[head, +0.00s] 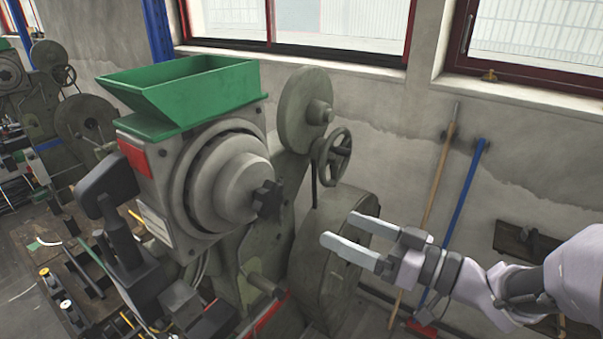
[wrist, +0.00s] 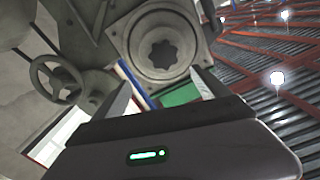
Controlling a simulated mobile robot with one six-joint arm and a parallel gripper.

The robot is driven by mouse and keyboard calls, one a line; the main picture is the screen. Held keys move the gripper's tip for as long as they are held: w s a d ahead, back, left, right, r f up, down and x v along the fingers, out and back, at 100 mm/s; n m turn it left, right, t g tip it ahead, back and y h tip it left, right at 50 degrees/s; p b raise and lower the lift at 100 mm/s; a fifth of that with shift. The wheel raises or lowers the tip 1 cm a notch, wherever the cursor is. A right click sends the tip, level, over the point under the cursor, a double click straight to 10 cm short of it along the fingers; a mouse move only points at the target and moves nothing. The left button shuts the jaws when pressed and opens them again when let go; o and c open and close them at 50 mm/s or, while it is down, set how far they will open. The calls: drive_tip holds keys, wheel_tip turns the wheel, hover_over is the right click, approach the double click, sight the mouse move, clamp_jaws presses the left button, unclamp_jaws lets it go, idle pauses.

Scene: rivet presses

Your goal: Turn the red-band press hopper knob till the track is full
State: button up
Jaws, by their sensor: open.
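The press with a red band (head: 135,158) stands left of centre in the head view, with a green hopper (head: 185,88) on top. Its dark, lobed hopper knob (head: 268,200) sits at the centre of a round grey hub (head: 235,180). The knob also shows in the wrist view (wrist: 163,55), above and between the fingertips. My gripper (head: 338,229) is open and empty, to the right of the knob and apart from it. Its fingers show in the wrist view (wrist: 161,82). I cannot make out the track or how full it is.
A handwheel (head: 332,157) and a large round grey wheel cover (head: 325,250) stand right of the knob, close to my gripper. Another press (head: 85,120) stands at the far left. A wooden pole (head: 437,185) and a blue one (head: 465,200) lean on the wall.

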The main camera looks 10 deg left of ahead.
approach(274, 202)
drive_tip(key=x, duration=1)
drive_tip(key=shift+s+a, duration=0.1)
drive_tip(key=shift+a, duration=0.05)
drive_tip(key=shift+w+a, duration=0.25)
drive_tip(key=shift+b, duration=0.35)
drive_tip(key=c, duration=1.4)
